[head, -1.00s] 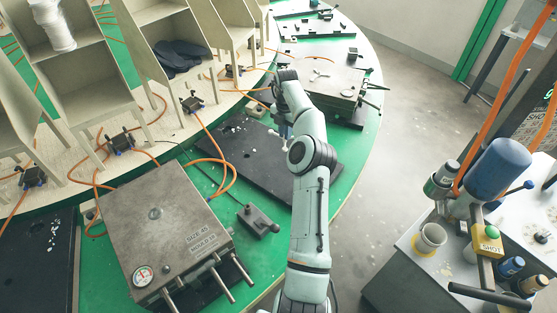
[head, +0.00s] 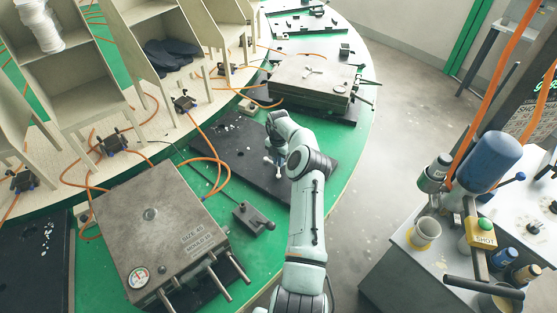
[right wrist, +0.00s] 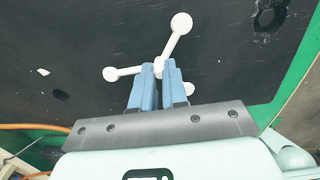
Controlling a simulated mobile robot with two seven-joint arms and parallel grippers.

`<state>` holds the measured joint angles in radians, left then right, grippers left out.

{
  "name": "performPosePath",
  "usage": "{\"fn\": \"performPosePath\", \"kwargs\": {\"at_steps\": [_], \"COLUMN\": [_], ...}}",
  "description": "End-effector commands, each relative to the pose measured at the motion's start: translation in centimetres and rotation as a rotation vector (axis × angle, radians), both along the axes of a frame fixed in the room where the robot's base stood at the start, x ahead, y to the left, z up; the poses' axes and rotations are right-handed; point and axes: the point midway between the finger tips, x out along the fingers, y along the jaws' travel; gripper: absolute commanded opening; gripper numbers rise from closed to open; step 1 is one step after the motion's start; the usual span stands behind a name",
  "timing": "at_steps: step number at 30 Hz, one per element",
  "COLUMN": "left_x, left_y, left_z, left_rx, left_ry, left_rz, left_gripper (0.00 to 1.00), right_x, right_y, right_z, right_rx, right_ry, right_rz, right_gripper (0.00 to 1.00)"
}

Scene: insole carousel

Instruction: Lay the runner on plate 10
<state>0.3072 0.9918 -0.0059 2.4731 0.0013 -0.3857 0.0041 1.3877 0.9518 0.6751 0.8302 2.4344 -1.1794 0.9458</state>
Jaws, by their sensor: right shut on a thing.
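The runner (right wrist: 178,42) is a white branched piece with round knobs at its ends. My right gripper (right wrist: 159,72) is shut on it near its middle, between blue fingers. In the head view the runner (head: 273,160) hangs small under my right wrist, above a flat black plate (head: 225,160) on the green carousel. The black plate (right wrist: 95,45) also fills much of the right wrist view behind the runner. I cannot tell whether the runner touches it, and I read no number on it. My left gripper is not in view.
A closed metal mould (head: 160,225) with a gauge stands at the near left, a lever block (head: 253,217) beside it. Orange hoses and wooden racks line the left. White crumbs lie on the plate.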

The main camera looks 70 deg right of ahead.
Motion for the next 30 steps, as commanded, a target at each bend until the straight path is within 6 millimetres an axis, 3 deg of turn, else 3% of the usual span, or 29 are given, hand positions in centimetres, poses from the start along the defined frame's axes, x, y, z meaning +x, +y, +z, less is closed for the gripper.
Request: {"fn": "performPosePath", "kwargs": {"at_steps": [10, 11, 12, 13, 23, 30], "left_x": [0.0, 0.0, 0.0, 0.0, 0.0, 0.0], "left_y": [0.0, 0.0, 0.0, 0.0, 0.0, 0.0], "left_z": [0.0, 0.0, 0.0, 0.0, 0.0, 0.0], "left_rx": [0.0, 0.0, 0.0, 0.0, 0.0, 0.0], "left_ry": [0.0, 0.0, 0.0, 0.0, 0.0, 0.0], "left_rz": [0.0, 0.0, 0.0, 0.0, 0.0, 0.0], "left_gripper": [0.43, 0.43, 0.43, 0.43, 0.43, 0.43], "right_x": [0.0, 0.0, 0.0, 0.0, 0.0, 0.0], "right_y": [0.0, -0.1, -0.1, 0.0, -0.1, -0.1], "right_z": [-0.3, -0.2, -0.2, -0.2, 0.1, 3.9], "right_rx": [-0.001, -0.002, -0.002, -0.002, -0.002, -0.005], "right_ry": [-0.001, 0.0, 0.0, 0.0, 0.0, -0.001], "right_rz": [0.0, 0.0, 0.0, 0.001, 0.001, 0.001], "right_gripper": [0.0, 0.23, 0.36, 0.39, 0.39, 0.39]}}
